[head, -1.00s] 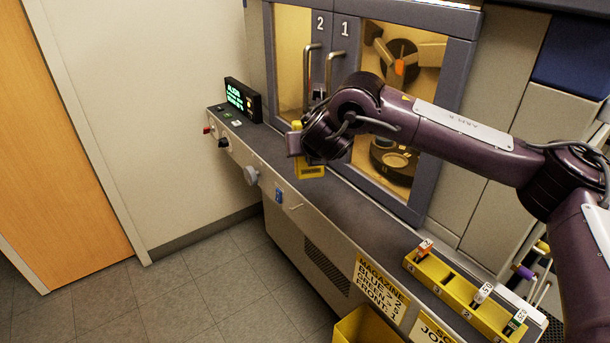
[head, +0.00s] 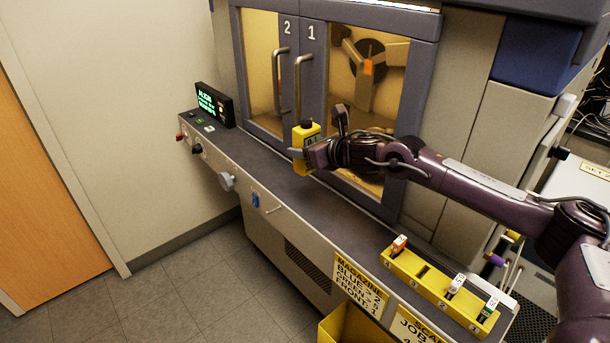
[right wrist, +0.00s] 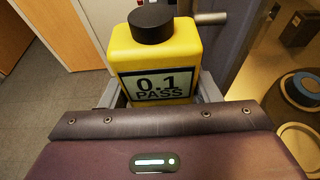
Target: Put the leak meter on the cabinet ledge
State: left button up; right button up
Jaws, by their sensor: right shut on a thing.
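The leak meter is a yellow block with a black knob on top. In the head view the leak meter (head: 304,158) is upright in front of the cabinet doors, above or at the dark ledge (head: 262,166); I cannot tell whether its base touches. In the right wrist view the leak meter (right wrist: 160,52) shows a display reading "0.1 PASS". My right gripper (head: 303,153) is shut on it from the right side; its fingers (right wrist: 160,92) flank the meter in the wrist view. My left gripper is not in view.
A black display with green text (head: 213,104) stands at the ledge's far left end. Door handles (head: 299,88) rise behind the meter. A yellow magazine (head: 425,283) with small labelled pieces sits on the ledge's right part. A yellow bin (head: 345,325) is below. The ledge between display and meter is clear.

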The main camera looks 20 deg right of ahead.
notch_tip(320, 180, down, 9)
jog(key=shift+a+p, duration=0.1)
jog(key=shift+p, duration=0.35)
jog(key=o, duration=1.1)
jog(key=b+v, duration=0.2)
jog(key=v, duration=1)
jog(key=shift+a, duration=0.1)
